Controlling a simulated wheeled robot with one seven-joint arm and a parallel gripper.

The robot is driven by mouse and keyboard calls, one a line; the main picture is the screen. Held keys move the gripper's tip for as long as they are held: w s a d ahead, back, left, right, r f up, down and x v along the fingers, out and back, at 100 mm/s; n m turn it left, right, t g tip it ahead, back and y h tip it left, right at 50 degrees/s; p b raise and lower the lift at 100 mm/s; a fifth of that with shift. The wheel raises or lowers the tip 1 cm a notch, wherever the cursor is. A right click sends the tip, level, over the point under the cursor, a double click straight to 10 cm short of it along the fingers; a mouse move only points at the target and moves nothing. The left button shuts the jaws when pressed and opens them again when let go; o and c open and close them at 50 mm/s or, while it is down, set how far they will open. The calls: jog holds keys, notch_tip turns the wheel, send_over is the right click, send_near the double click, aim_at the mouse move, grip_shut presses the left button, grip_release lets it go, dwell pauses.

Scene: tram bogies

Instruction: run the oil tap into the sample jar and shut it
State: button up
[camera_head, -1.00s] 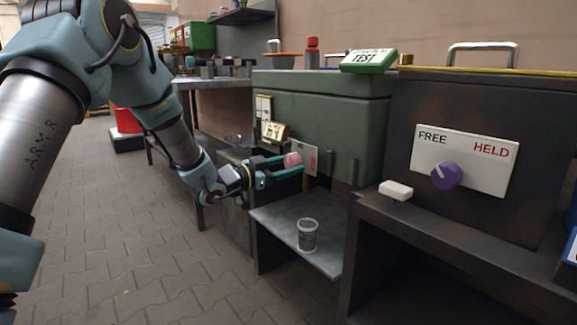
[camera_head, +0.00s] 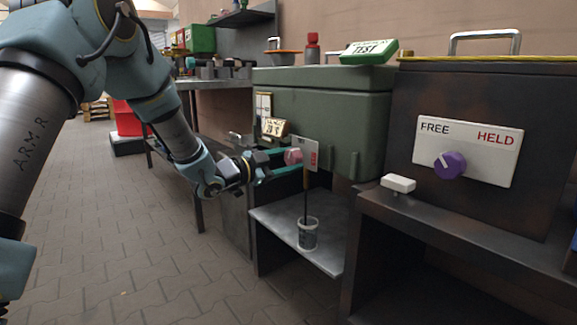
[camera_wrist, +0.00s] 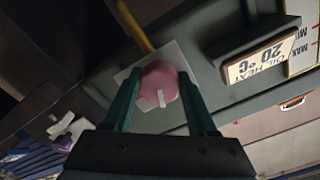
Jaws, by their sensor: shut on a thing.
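The pink tap knob (camera_head: 293,156) sits in front of a pale plate (camera_head: 312,155) with red marking on the green tank. In the wrist view the round knob (camera_wrist: 159,86) with a white bar lies between my fingers. My gripper (camera_head: 288,163) is shut on the knob. A thin dark oil stream (camera_head: 305,196) falls from below the plate into the clear sample jar (camera_head: 308,240), which stands upright on the low grey shelf. I cannot tell the oil level in the jar. A yellow pipe (camera_wrist: 136,27) shows beside the plate in the wrist view.
The green tank (camera_head: 333,105) carries a sign reading 20 °C (camera_head: 275,127) and a green TEST box (camera_head: 369,54) on top. At right are a FREE/HELD panel (camera_head: 496,165) with a purple knob and a white block (camera_head: 398,183). Paved floor at left is clear.

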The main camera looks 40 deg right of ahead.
jog(key=o, duration=1.4)
jog(key=shift+c, duration=0.2)
jog(key=a+p, duration=0.2)
jog(key=a, duration=0.9)
jog(key=shift+w, duration=0.3)
dwell(0.3)
